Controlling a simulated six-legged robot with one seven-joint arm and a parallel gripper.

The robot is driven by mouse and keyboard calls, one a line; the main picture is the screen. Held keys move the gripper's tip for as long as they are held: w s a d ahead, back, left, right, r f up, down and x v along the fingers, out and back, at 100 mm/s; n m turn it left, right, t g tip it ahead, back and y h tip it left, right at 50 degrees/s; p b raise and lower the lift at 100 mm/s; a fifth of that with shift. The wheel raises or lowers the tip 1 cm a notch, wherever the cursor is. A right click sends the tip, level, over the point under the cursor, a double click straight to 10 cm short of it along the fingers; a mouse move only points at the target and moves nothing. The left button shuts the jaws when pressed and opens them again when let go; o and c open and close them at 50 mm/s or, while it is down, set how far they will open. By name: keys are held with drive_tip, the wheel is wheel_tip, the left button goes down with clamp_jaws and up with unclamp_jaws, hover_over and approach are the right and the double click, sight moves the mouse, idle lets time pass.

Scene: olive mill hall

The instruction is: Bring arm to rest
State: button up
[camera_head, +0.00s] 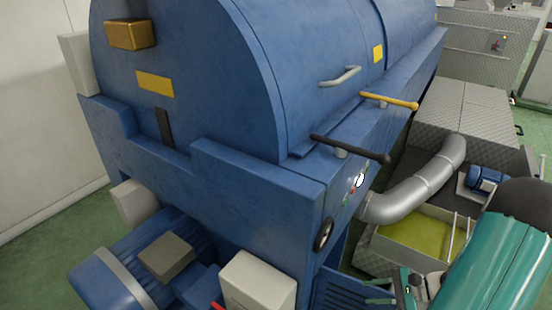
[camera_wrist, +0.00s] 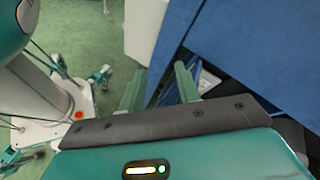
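My gripper (camera_head: 372,292) shows at the lower right of the head view, in front of the blue machine's lower end. Its two green fingers point left, and the teal arm behind them reaches in from the right edge. In the wrist view my gripper (camera_wrist: 159,72) has its fingers spread apart, with nothing between them. Floor and blue machine parts show beyond the fingertips. No held object is visible.
The large blue machine (camera_head: 225,85) fills the middle, with a black-knobbed lever (camera_head: 350,149) and a yellow lever (camera_head: 390,100). A silver pipe (camera_head: 415,190) drops toward a tank of yellow-green liquid (camera_head: 425,235). A blue motor (camera_head: 120,270) is lower left. Green floor (camera_head: 45,240) is clear at left.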

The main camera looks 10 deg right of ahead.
drive_tip(key=s+a+r+n+h, duration=0.2)
drive_tip(key=a+r+n+h, duration=0.3)
drive_tip(key=a+r+n, duration=0.3)
drive_tip(key=s+a+r+n+h, duration=0.2)
drive_tip(key=a+r+n+h, duration=0.4)
drive_tip(key=a+r, duration=0.8)
wheel_tip(320, 180, up, 8)
drive_tip(key=n, duration=0.3)
drive_tip(key=shift+s+n, duration=0.15)
drive_tip(key=shift+n, duration=0.15)
drive_tip(key=shift+a, duration=0.25)
